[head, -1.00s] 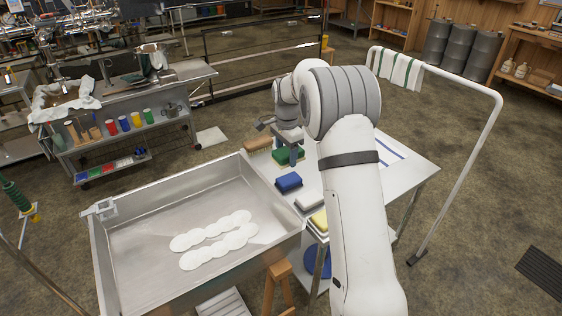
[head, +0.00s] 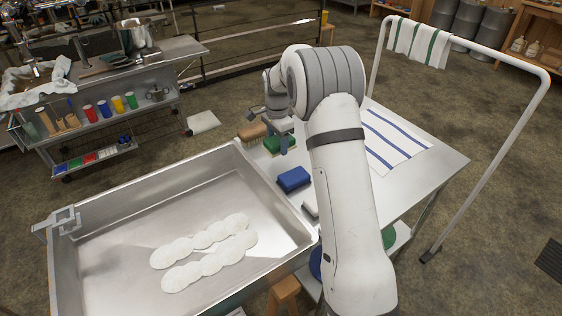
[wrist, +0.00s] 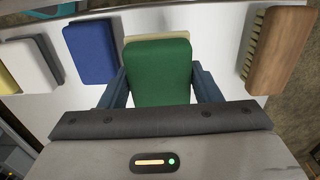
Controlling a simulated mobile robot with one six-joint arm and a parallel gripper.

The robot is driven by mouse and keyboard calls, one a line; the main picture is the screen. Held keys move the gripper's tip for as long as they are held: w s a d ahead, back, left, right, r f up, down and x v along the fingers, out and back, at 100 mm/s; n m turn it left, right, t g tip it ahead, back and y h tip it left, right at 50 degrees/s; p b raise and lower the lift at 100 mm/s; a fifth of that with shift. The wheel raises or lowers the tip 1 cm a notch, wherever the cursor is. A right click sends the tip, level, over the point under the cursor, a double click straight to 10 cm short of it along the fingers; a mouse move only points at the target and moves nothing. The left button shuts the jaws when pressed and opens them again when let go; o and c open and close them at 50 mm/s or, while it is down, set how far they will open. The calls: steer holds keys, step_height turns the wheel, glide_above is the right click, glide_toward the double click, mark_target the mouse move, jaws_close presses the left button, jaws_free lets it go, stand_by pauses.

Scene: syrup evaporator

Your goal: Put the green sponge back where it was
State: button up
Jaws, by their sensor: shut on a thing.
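The green sponge (head: 277,146) is at the left side of the metal side table (head: 440,165), between a brush and a blue sponge. In the wrist view the green sponge (wrist: 160,75) fills the space between my fingers, with a pale layer showing at its far edge. My gripper (head: 284,142) is shut on it, one finger on each side; the gripper also shows in the wrist view (wrist: 159,80). I cannot tell whether the sponge touches the table or hangs just above it.
A wooden brush (head: 252,132) lies close beyond the green sponge. A blue sponge (head: 293,179) and a pale block (head: 310,207) lie on the nearer side. A striped cloth (head: 395,140) covers part of the table. A large steel pan (head: 105,215) adjoins on the left.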

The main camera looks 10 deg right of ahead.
mark_target(278, 165)
step_height(278, 165, down, 7)
steer(key=shift+d+f, duration=0.15)
stand_by(0.4)
steer(key=shift+f, duration=0.2)
steer(key=o, duration=0.9)
steer(key=shift+o, duration=0.2)
steer(key=shift+r, duration=0.1)
